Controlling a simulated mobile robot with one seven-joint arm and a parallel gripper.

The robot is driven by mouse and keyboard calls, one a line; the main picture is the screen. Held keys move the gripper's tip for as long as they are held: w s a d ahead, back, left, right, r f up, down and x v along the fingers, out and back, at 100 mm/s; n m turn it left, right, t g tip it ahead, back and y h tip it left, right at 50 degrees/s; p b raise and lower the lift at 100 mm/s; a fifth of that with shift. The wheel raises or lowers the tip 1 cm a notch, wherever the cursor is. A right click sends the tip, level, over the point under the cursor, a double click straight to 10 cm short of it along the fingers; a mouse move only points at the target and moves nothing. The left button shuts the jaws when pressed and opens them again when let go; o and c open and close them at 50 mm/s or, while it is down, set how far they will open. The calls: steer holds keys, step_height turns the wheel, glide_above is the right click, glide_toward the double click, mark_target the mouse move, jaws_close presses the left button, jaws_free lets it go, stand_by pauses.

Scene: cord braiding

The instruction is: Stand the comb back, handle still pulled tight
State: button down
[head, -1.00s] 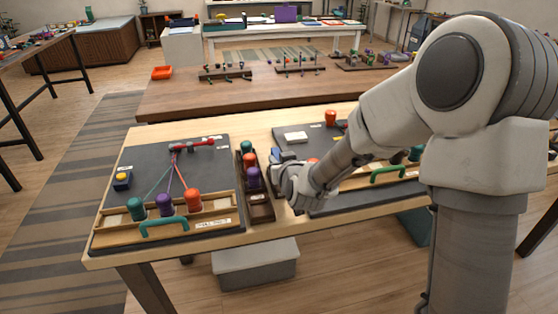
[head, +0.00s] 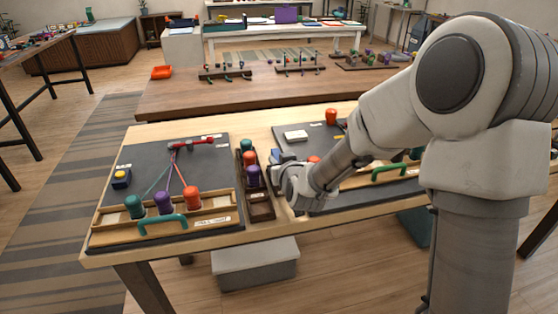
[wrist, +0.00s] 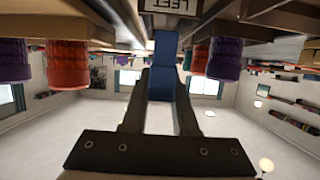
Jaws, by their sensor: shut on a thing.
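In the wrist view my gripper (wrist: 160,100) is shut on a blue block-like piece (wrist: 163,52). I cannot tell whether this piece is the comb or a handle. In the head view my gripper (head: 285,172) is at the near left side of the right board (head: 330,203), just right of the dark spool rack (head: 262,212); its fingertips are mostly hidden. On the left board (head: 125,205) cords run from a red clamp (head: 190,143) down to several spools in a wooden tray with a teal handle (head: 163,224). A green handle (head: 390,172) shows on the right board.
A white block (head: 296,135) and an orange spool (head: 331,116) are towards the back of the right board. Orange and purple spools hang in the wrist view (wrist: 67,65) at upper left.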

steer(key=shift+f+b, duration=0.9)
steer(key=shift+f, duration=0.05)
steer(key=c, duration=0.6)
jaws_free()
steer(key=shift+s, duration=0.15)
